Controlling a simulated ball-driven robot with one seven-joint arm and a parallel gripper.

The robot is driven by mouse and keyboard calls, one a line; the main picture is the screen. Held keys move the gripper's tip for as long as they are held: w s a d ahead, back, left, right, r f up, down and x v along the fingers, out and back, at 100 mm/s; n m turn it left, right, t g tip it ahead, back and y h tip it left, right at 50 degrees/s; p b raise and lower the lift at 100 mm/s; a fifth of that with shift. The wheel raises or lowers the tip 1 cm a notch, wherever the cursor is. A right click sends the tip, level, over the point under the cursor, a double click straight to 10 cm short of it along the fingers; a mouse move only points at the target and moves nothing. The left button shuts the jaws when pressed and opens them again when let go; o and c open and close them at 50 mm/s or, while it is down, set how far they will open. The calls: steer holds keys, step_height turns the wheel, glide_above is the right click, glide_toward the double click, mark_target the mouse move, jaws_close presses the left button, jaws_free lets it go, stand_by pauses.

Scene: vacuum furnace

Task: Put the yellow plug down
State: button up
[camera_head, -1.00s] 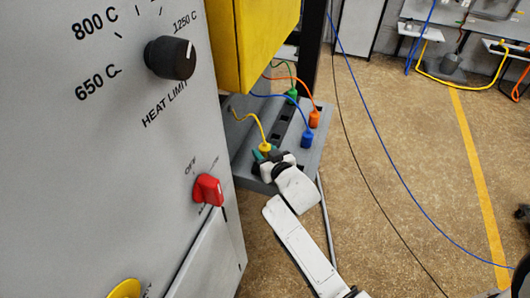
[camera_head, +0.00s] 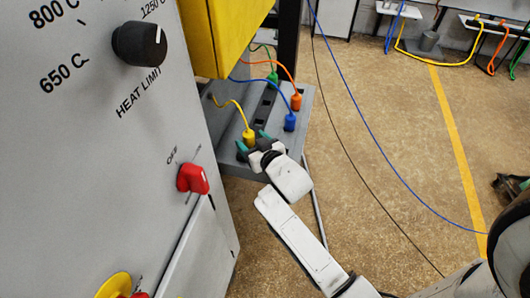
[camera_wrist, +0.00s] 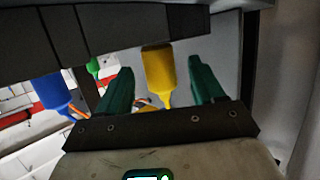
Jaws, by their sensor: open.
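The yellow plug (camera_head: 249,136) stands upright on the grey shelf (camera_head: 309,110) beside the furnace, with its yellow cable rising from its top. In the wrist view the yellow plug (camera_wrist: 158,70) appears between the green fingers, with a visible gap on each side. My gripper (camera_head: 254,142) is open at the plug, and its spread fingers also show in the wrist view (camera_wrist: 163,66). The plug's base meets the shelf's surface; whether it sits in a socket is hidden.
A blue plug (camera_head: 290,122), an orange plug (camera_head: 296,102) and a green plug (camera_head: 272,77) stand on the same shelf, cables attached. Dark sockets lie between them. The furnace panel (camera_head: 150,110) is close on the left, with a yellow box (camera_head: 225,35) above the shelf.

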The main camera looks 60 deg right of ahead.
steer(key=b+v, duration=0.1)
steer(key=v, duration=0.8)
steer(key=s+a+f+n+g+y, duration=0.2)
steer(key=s+a+f+g, duration=0.3)
steer(key=s, duration=0.3)
steer(key=s+a+f+n+g+y, duration=0.2)
steer(key=s+a+f+g+y, duration=0.2)
steer(key=s+g, duration=0.3)
steer(key=shift+s+a+f, duration=0.65)
steer(key=shift+s+f, duration=0.05)
steer(key=shift+f, duration=0.05)
